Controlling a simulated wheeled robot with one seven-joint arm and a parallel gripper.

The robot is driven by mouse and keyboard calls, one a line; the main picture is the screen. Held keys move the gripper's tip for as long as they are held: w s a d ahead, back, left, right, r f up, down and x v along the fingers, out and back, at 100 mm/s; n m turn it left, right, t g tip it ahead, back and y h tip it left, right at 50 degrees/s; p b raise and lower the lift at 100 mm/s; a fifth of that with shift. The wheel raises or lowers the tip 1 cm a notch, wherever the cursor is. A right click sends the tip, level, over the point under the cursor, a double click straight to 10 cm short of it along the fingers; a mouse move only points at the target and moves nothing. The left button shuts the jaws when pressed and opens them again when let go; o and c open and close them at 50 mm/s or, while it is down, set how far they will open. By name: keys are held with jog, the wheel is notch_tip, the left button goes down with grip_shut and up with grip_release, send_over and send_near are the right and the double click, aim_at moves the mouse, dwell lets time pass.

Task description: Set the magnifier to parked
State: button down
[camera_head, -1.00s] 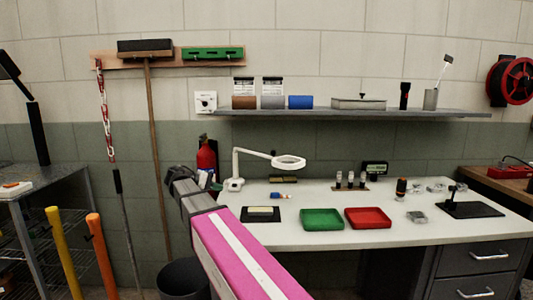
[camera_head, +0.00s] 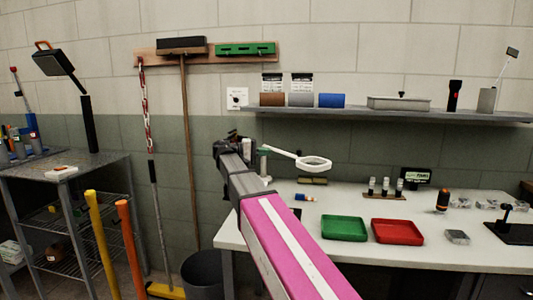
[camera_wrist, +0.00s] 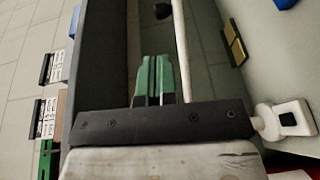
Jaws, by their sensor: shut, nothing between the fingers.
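The magnifier is a white bench lamp with a ring-shaped head (camera_head: 314,163) on a nearly level arm (camera_head: 282,151) over the back left of the white bench. In the wrist view a white base-like part (camera_wrist: 292,118) shows at the right, and a thin white arm (camera_wrist: 181,45) runs up past the fingers. My gripper (camera_wrist: 154,76) has green fingers that are shut and empty, close beside that arm. I cannot tell whether they touch it.
A grey wall shelf (camera_head: 390,114) runs above the bench. A green tray (camera_head: 344,228) and a red tray (camera_head: 397,232) lie at the bench front. A bin (camera_head: 203,272) and yellow and orange posts stand left of the bench.

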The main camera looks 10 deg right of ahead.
jog(key=d, duration=1)
jog(key=shift+s+d+f, duration=0.3)
jog(key=shift+s, duration=0.1)
jog(key=w+d+n+t+y, duration=0.1)
jog(key=w+d+n+t, duration=0.4)
jog(key=d, duration=0.8)
jog(key=w+t, duration=0.3)
jog(key=w, duration=0.1)
jog(key=shift+w+d, duration=0.25)
jog(key=shift+w, duration=0.15)
jog(key=shift+w+d+r, duration=0.1)
jog(key=shift+w+r, duration=0.05)
jog(key=shift+w, duration=0.05)
